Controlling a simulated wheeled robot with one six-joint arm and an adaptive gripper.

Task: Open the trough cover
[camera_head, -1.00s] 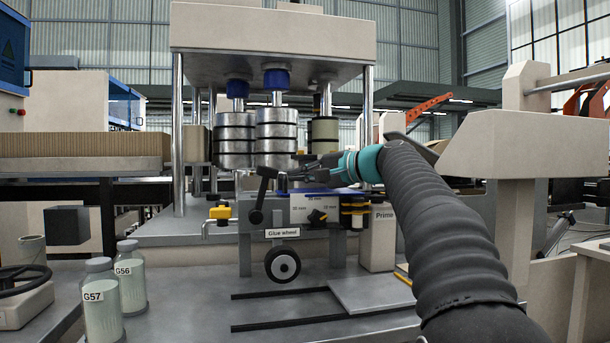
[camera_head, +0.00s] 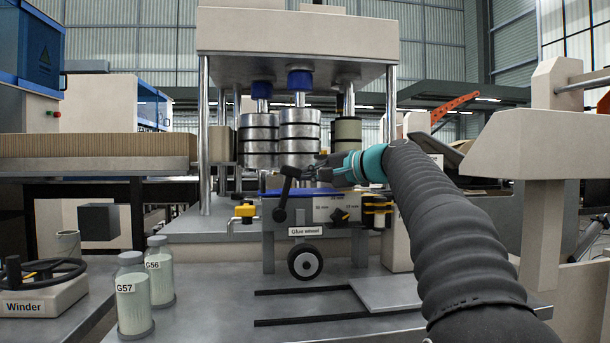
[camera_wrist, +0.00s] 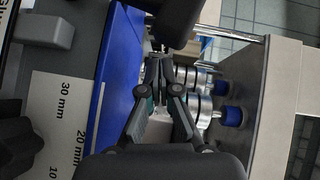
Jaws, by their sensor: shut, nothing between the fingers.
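The glue unit labelled "Glue wheel" (camera_head: 306,231) stands on the grey machine bed. A blue cover (camera_head: 268,192) lies along its top, apparently the trough cover, and mostly hidden behind the lever and my gripper. In the wrist view, the blue cover (camera_wrist: 118,75) is a long panel beside the "30 mm" and "20 mm" scale plate (camera_wrist: 60,125). My gripper (camera_head: 318,168) is above the unit, near the cover's rear side. In the wrist view, my gripper (camera_wrist: 158,62) has its fingers together, empty, beside the cover's edge. Whether it touches the cover cannot be told.
A black lever (camera_head: 286,190) with a ball end stands at the unit's front. Metal rollers (camera_head: 299,135) hang close behind my gripper. A yellow valve (camera_head: 245,210) is at left. Bottles G57 (camera_head: 133,295) and G56 (camera_head: 160,270) stand front left. The bed's front is mostly clear.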

